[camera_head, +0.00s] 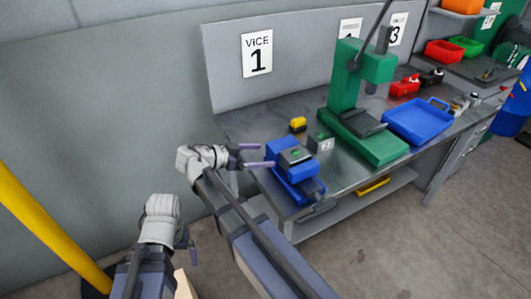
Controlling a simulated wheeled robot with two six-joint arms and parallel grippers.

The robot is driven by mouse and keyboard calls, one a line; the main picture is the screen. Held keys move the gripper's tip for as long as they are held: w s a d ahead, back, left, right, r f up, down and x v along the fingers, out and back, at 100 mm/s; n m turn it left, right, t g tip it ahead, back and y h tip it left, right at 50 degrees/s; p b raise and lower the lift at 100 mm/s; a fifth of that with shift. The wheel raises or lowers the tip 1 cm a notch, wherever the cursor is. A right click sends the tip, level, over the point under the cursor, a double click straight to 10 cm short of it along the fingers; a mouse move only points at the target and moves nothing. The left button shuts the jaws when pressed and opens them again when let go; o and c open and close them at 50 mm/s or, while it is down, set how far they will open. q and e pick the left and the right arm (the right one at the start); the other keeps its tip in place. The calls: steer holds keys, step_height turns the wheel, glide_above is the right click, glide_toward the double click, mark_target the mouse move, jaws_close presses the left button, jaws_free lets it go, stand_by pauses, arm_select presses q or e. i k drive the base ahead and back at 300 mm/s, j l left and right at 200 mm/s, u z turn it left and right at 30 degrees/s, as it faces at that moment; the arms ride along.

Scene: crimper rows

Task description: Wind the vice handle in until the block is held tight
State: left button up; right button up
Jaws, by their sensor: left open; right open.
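The blue vice (292,186) stands at the near left edge of the grey workbench, below the sign "VICE 1". A grey block (296,155) with a green mark on top sits at its jaws; I cannot tell how tightly. I cannot make out the vice handle clearly. My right gripper (252,156) is open, its two fingers pointing right toward the vice's left side; one fingertip overlaps the vice's edge in the picture, and contact cannot be told. My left gripper (187,243) is open and empty at the lower left, well away from the bench.
A small yellow object (298,125) and a labelled grey box (321,143) stand behind the vice. A green press (345,85) and a blue tray (418,121) are further right. A yellow post (45,230) stands at the left.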

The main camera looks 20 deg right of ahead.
mark_target(323, 204)
steer(key=z, duration=1.5)
